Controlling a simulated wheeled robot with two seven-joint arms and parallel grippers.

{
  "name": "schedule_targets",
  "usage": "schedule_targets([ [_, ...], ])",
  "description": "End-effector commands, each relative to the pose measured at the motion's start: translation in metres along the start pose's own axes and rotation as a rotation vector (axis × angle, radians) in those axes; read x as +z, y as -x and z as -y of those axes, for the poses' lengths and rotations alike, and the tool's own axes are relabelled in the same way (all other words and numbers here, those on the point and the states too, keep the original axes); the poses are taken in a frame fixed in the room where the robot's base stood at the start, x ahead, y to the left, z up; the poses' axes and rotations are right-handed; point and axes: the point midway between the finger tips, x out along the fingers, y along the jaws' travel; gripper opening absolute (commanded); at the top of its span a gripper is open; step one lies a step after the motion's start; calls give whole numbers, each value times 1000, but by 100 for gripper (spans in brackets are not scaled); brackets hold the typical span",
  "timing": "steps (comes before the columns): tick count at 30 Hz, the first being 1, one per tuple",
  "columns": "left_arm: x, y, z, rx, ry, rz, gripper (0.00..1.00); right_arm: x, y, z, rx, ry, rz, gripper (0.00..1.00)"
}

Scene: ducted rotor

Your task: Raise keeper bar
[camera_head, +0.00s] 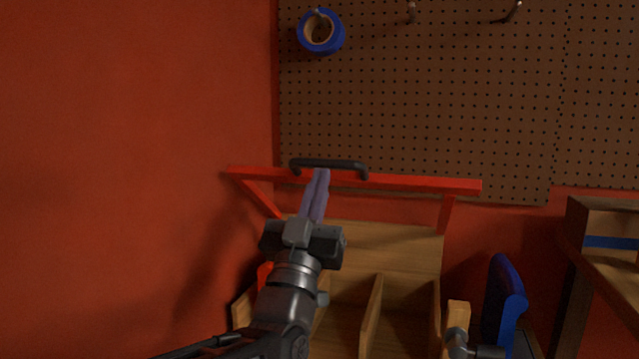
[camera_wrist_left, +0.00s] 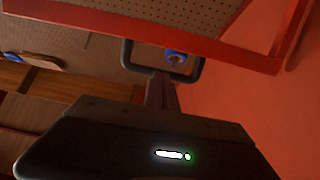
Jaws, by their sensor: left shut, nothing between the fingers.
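The red keeper bar (camera_head: 420,184) runs across above the wooden rack, with red side arms slanting down from near its ends. A black handle (camera_head: 328,163) is fixed to it. My left gripper (camera_head: 322,172) is shut with nothing between its fingers, its tips at the handle. In the left wrist view the bar (camera_wrist_left: 100,22) crosses the top and the handle (camera_wrist_left: 127,55) forms a loop just beyond the fingers (camera_wrist_left: 161,90). The tips meet or overlap the handle's bar in the picture; I cannot tell whether they touch.
The wooden rack (camera_head: 390,243) has dividers and stands against the red wall. Blue tape (camera_head: 335,46) hangs on the pegboard (camera_head: 450,100). A blue object (camera_head: 503,300) and a wooden shelf (camera_head: 590,225) are at the right. The wall area left of my arm is clear.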

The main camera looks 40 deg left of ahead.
Motion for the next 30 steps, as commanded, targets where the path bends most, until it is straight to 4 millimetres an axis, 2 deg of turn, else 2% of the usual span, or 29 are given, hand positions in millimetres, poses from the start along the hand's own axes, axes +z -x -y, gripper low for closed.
schedule_targets([
  [13, -1, -6, 0, 0, 0, 0, 0, 0, 0, 0, 0, 0, 0, 36],
  [19, -4, -12, 0, -1, 1, 16, 0, 0, 7, 3, 1, 1, 0, 36],
  [23, -10, -23, 0, -1, 1, 45, 0, 1, 21, 7, 1, 2, 5, 36],
  [30, -22, -60, 0, 0, 1, 146, 0, 3, 66, 21, 0, 4, 24, 36],
])
